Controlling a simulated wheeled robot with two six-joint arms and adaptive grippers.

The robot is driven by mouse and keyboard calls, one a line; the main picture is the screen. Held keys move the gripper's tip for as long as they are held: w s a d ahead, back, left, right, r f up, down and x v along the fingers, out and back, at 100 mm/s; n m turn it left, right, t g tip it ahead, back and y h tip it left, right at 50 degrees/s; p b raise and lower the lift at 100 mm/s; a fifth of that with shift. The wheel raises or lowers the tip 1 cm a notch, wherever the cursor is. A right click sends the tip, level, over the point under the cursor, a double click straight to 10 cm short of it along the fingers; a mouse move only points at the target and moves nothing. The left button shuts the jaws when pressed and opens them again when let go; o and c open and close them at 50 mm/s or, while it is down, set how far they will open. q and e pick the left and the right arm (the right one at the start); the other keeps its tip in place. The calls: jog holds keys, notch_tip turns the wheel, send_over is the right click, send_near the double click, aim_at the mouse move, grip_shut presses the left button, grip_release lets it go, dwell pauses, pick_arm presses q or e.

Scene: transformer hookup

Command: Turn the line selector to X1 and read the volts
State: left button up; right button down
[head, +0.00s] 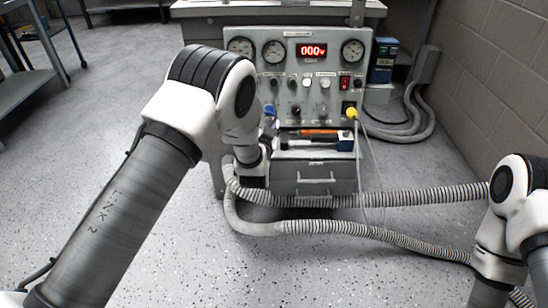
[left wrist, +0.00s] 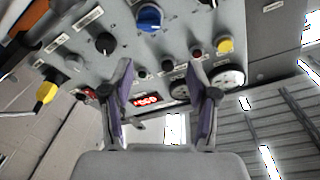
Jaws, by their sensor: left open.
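The grey control panel (head: 336,80) stands ahead. Its red volt display (head: 311,50) reads 000V; it also shows upside down in the left wrist view (left wrist: 146,100). In that view a blue knob (left wrist: 149,17), a black knob (left wrist: 105,42) and a grey knob (left wrist: 74,62) sit in one row. Their labels are too small to read, so I cannot tell which is the line selector. My left gripper (left wrist: 161,67) is open and empty, facing the panel, its fingertips apart from the knobs. In the head view my arm partly hides it. My right gripper is out of frame.
A yellow plug (head: 352,113) with a cable is at the panel's right. Tools lie on the ledge below, above grey drawers (head: 315,180). Ribbed hoses (head: 400,199) cross in front. A blue meter box (head: 383,62) stands right, near the block wall.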

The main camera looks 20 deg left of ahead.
aim_at(269, 113)
pick_arm(q)
jog(key=w+f+b, duration=0.1)
jog(key=w, duration=0.1)
jog(key=w+f+b, duration=0.1)
jog(key=w+b, duration=0.1)
jog(key=w, duration=0.1)
jog(key=w+a+f+b, duration=0.1)
jog(key=w, duration=0.1)
jog(key=shift+w+a+f, duration=0.1)
jog(key=shift+w+f, duration=0.05)
jog(key=shift+w, duration=0.6)
jog(key=shift+r, duration=0.2)
grip_shut()
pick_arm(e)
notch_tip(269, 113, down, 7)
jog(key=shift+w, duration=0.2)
